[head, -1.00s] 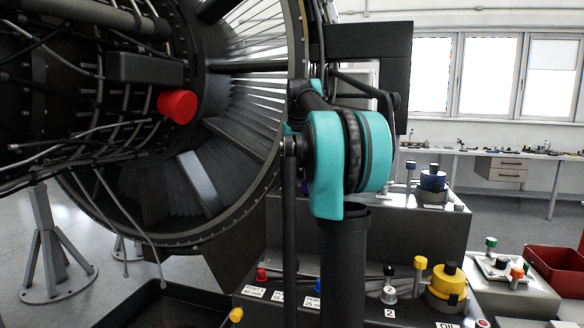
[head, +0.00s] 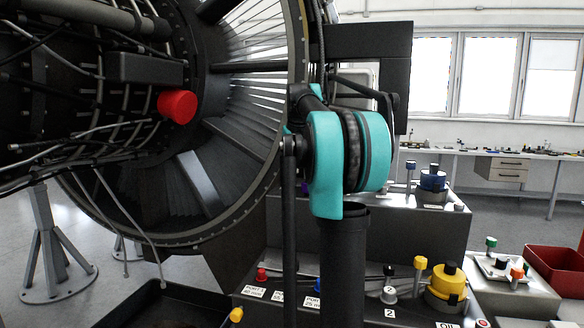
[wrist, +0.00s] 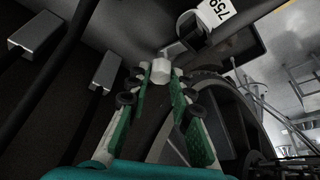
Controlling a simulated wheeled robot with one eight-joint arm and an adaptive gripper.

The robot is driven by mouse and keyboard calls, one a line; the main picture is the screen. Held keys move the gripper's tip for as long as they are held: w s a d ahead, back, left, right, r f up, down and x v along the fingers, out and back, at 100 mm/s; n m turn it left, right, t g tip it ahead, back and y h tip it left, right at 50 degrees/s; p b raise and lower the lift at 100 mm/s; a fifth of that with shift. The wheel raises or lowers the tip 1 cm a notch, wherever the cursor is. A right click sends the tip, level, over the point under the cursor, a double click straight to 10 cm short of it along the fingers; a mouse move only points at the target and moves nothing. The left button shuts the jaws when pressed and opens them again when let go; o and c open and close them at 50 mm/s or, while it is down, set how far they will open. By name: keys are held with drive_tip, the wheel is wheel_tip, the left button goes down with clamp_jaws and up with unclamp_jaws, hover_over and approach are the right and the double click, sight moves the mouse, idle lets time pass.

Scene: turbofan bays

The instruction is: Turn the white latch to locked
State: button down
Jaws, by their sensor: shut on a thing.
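The white latch (wrist: 163,70) shows in the wrist view as a small pale block at the upper middle, set against a dark surface. My gripper (wrist: 161,82) has its two green-padded fingers on either side of it, shut on the latch. The far side of the latch is hidden, and I cannot read whether it stands at locked. In the head view my own teal and black arm fills the middle, and neither my gripper nor the latch can be made out there.
In the wrist view, a cylinder with a white number label (wrist: 216,11) sits close above the latch, and grey blocks (wrist: 105,70) lie to the left. In the head view, the turbofan with a red cap (head: 177,106) stands left; a bench with a yellow canister (head: 447,284) and a red bin (head: 556,267) are right.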

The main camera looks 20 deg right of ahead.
drive_tip(key=shift+d+n+y, duration=0.1)
drive_tip(key=shift+n+y, duration=0.5)
drive_tip(key=shift+n, duration=0.9)
drive_tip(key=c, duration=1.3)
unclamp_jaws()
drive_tip(key=shift+c, duration=0.2)
drive_tip(key=shift+r, duration=0.1)
drive_tip(key=v, duration=1.1)
drive_tip(key=shift+r, duration=0.4)
drive_tip(key=shift+s, duration=0.1)
